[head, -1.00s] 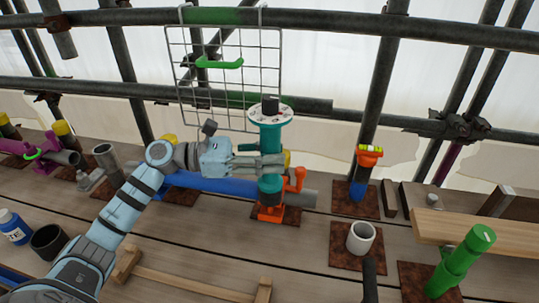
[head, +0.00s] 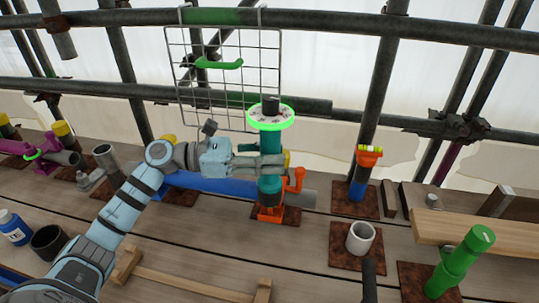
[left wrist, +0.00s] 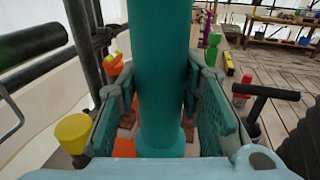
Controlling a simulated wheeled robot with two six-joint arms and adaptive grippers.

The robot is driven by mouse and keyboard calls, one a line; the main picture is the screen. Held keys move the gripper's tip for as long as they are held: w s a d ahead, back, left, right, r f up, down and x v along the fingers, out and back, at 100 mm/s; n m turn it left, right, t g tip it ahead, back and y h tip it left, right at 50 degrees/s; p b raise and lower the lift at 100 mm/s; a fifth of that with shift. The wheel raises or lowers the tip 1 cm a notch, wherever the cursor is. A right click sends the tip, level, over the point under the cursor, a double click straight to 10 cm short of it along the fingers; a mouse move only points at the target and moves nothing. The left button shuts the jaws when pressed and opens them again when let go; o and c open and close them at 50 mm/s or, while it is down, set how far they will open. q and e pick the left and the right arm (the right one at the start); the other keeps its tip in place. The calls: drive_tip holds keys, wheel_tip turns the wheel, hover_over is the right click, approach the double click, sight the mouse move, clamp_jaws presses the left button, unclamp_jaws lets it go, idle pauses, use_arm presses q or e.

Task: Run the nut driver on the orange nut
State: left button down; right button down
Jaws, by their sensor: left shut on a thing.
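A teal nut driver (head: 270,145) stands upright, with a pale round dial (head: 270,115), a bright green rim and a black knob on top. At its foot is an orange part (head: 270,213), which looks like the orange nut; whether the driver is seated on it cannot be told. An orange crank-like handle (head: 295,181) sticks out to the right. My left gripper (head: 263,163) is shut around the teal shaft at mid-height. In the left wrist view the shaft (left wrist: 158,75) fills the space between the fingers and hides the nut. My right gripper is not in view.
A wire rack (head: 230,85) hangs close behind. To the right are a blue post with an orange collar (head: 370,158), a white cup (head: 360,238) and a green post (head: 460,262). A blue tube (head: 215,185) lies behind my arm. Open planks lie in front of the driver.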

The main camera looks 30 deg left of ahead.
use_arm(q)
drive_tip(key=shift+w+r+p, duration=0.15)
drive_tip(key=shift+r+p, duration=1.8)
drive_tip(key=shift+r, duration=1.75)
